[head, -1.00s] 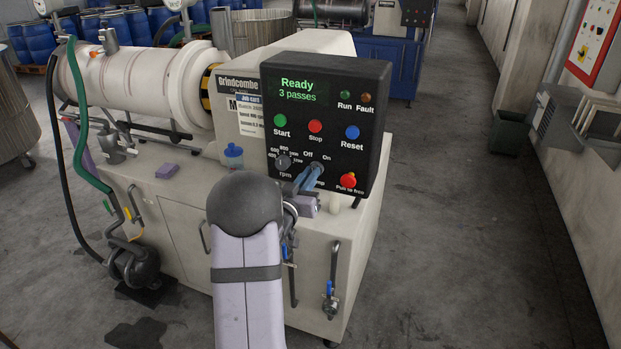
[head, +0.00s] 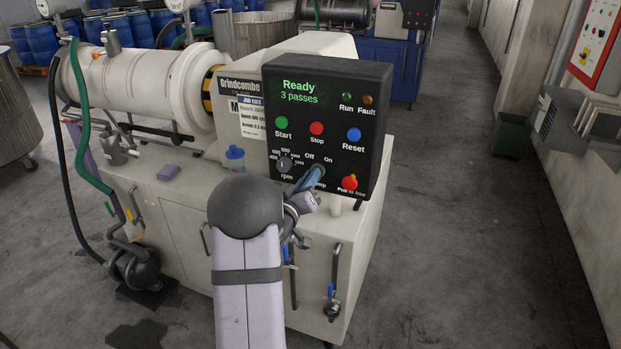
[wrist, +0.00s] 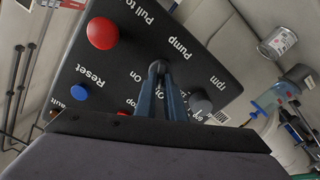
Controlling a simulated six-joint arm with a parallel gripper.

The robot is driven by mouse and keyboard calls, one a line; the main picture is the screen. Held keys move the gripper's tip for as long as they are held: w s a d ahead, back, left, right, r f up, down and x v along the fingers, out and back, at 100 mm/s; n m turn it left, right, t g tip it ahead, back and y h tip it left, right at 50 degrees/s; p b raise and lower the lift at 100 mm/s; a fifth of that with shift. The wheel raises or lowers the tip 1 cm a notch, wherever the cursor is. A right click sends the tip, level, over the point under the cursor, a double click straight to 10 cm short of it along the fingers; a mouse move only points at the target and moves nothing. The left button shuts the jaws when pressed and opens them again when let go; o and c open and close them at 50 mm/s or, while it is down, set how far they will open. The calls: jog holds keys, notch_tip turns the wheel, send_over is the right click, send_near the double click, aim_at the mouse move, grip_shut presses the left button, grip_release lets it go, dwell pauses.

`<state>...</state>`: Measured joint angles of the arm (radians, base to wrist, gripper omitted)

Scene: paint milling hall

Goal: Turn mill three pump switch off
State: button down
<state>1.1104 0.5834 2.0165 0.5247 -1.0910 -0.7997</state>
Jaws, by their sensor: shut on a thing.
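The black control panel (head: 325,125) of the white mill stands in the middle of the head view, its display reading "Ready, 3 passes". The pump switch (wrist: 157,68) is a small dark knob by the word Pump in the wrist view. My gripper (head: 318,172) reaches the panel below the Off and On labels, and its blue fingers are shut on this knob. In the wrist view, my gripper (wrist: 158,78) has a fingertip on each side of the knob. The fingers hide most of the knob and part of the Off label, so I cannot tell where it points.
The rpm dial (head: 285,165) is close left of my fingers. The red Pull-to-free button (head: 349,182) is close right. Start (head: 281,122), Stop (head: 317,128) and Reset (head: 353,134) buttons sit above. A blue-capped bottle (head: 235,158) stands left of the panel.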

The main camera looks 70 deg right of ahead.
jog(key=shift+f, duration=0.1)
jog(key=c, duration=1.8)
grip_release()
jog(key=shift+c, duration=0.2)
jog(key=shift+a, duration=0.1)
jog(key=a+b, duration=0.2)
jog(key=a, duration=0.5)
jog(key=shift+a, duration=0.1)
